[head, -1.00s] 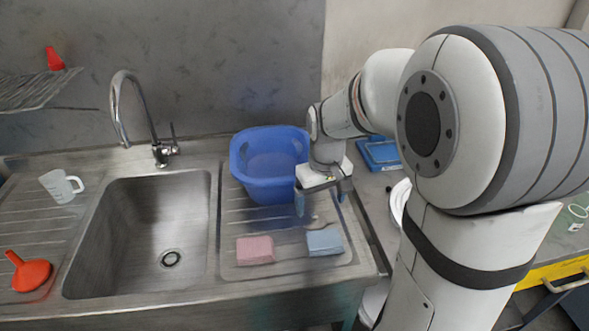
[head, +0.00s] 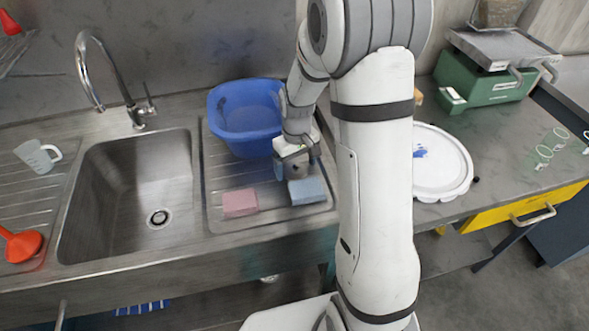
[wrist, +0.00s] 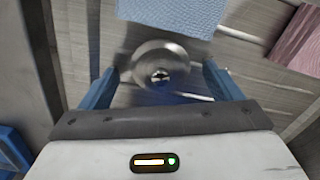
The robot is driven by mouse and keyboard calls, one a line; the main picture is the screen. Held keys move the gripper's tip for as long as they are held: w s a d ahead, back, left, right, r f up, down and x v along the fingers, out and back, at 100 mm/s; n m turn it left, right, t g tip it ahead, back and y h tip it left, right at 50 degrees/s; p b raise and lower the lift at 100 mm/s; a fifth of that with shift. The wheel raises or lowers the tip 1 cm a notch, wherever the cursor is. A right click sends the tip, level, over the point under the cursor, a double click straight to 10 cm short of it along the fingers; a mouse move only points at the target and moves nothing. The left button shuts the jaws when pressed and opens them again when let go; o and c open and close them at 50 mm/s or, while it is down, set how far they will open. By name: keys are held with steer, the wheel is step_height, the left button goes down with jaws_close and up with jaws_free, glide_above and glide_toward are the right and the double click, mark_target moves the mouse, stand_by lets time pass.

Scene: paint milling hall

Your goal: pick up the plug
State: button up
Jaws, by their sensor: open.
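The plug (wrist: 160,56), a round silvery metal disc with a small central knob, lies on the ribbed drainboard (head: 268,220) in the wrist view. My gripper (wrist: 160,72) is open with its blue fingers on either side of the plug, which shows between and slightly beyond their tips. I cannot tell whether the fingers touch it. In the head view my gripper (head: 297,170) is low over the drainboard and points down. The plug is hidden behind it there.
A blue sponge (head: 306,191) lies close in front of my gripper, with a pink sponge (head: 239,203) to its left. A blue tub (head: 245,118) stands just behind. The sink basin (head: 125,190) is to the left; a white round lid (head: 440,165) is to the right.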

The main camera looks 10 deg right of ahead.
steer(key=shift+c, duration=0.6)
steer(key=c, duration=1)
steer(key=shift+o, duration=0.2)
